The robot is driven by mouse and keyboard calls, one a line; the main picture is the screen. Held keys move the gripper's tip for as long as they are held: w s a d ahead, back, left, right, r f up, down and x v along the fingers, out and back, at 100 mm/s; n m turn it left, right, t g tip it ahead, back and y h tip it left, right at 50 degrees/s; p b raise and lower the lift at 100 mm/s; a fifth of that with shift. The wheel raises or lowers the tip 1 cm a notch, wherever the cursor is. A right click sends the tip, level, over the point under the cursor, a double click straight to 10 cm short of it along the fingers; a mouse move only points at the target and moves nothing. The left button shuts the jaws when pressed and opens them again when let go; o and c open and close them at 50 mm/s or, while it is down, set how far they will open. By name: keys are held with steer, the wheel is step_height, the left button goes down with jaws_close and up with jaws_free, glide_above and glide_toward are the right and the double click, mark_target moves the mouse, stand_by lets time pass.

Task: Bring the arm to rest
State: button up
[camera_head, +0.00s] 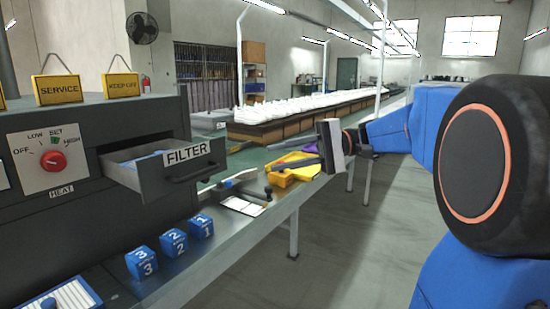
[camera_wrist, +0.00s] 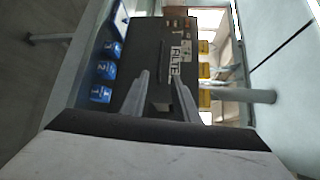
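My gripper (camera_head: 271,158) is stretched out over the far end of the workbench, its white and black palm facing left. Its two dark fingers point left, apart, with nothing visible between them. In the wrist view the fingers (camera_wrist: 161,76) also stand apart and empty, with the grey drawer front marked FILTER (camera_wrist: 182,62) behind them. In the head view the FILTER drawer (camera_head: 180,175) is pulled out of the grey machine (camera_head: 90,128). My blue arm reaches in from the right.
Blue numbered blocks 1 (camera_head: 201,226), 2 (camera_head: 173,243) and 3 (camera_head: 141,263) stand on the bench's front edge. A yellow tray (camera_head: 290,178) lies below my gripper. A red dial (camera_head: 53,161) is on the machine. The floor right of the bench (camera_head: 345,245) is clear.

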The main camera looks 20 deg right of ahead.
steer(key=s+a+f+g+h, duration=0.1)
steer(key=s+a+f+h, duration=0.3)
steer(key=f, duration=0.3)
steer(key=s+a+f+h, duration=0.3)
steer(key=s+f, duration=0.3)
steer(key=f, duration=0.2)
steer(key=s+d+f+n+t+h, duration=0.3)
steer(key=s+d+f+h, duration=0.6)
steer(key=f, duration=0.4)
steer(key=shift+n, duration=0.4)
steer(key=shift+a, duration=0.1)
